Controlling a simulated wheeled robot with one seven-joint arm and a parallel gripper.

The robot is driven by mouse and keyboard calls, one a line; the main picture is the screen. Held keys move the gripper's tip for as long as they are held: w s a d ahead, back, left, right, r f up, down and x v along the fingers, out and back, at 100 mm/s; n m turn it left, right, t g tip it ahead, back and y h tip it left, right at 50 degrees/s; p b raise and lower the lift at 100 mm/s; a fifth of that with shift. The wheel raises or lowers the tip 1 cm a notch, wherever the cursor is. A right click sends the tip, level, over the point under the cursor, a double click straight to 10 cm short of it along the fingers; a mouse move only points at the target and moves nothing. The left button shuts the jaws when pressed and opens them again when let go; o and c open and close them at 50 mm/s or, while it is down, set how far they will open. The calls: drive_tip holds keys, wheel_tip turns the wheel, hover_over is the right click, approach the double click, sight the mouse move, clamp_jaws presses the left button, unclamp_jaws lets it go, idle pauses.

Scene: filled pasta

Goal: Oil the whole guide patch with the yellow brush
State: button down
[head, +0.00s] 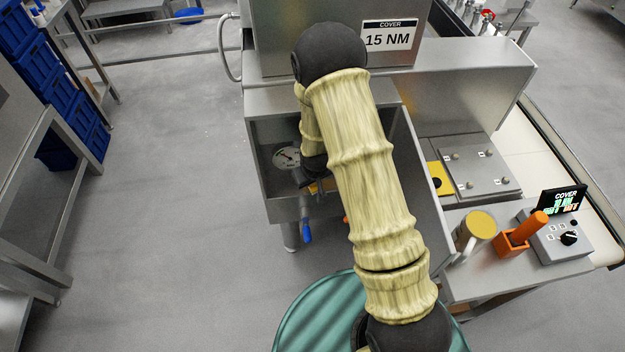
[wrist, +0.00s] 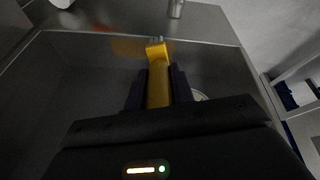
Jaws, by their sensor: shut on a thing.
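The yellow brush (wrist: 158,88) is held between the two dark fingers of my gripper (wrist: 158,75) in the wrist view. Its pale head (wrist: 155,43) points away from me, up to a grey metal surface. A faint orange-brown patch (wrist: 127,47) shows on that surface around and left of the brush head; I cannot tell how much is oiled or whether the bristles touch. In the head view my gripper (head: 306,180) is inside the open grey housing (head: 268,130), mostly hidden by my arm. A bit of yellow (head: 318,187) shows beside it.
A round gauge (head: 286,157) is in the housing, left of my gripper. A blue-handled valve (head: 307,232) hangs below. At right stand a yellow-topped can (head: 480,224), an orange holder (head: 511,246) and a control box (head: 562,240).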

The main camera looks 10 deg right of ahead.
drive_tip(key=shift+r+p, duration=1.1)
drive_tip(key=shift+r, duration=0.85)
drive_tip(key=shift+r, duration=0.1)
drive_tip(key=shift+r+p, duration=1)
drive_tip(key=shift+r, duration=0.45)
drive_tip(key=shift+f, duration=0.1)
drive_tip(key=s+d+f+m+h, duration=0.1)
drive_tip(key=s+d+f+m, duration=0.2)
drive_tip(key=d+f, duration=0.3)
drive_tip(key=shift+s+d+m, duration=0.35)
drive_tip(key=shift+s+m, duration=0.05)
drive_tip(key=shift+s, duration=0.05)
drive_tip(key=shift+a+f, duration=0.1)
drive_tip(key=shift+s, duration=0.1)
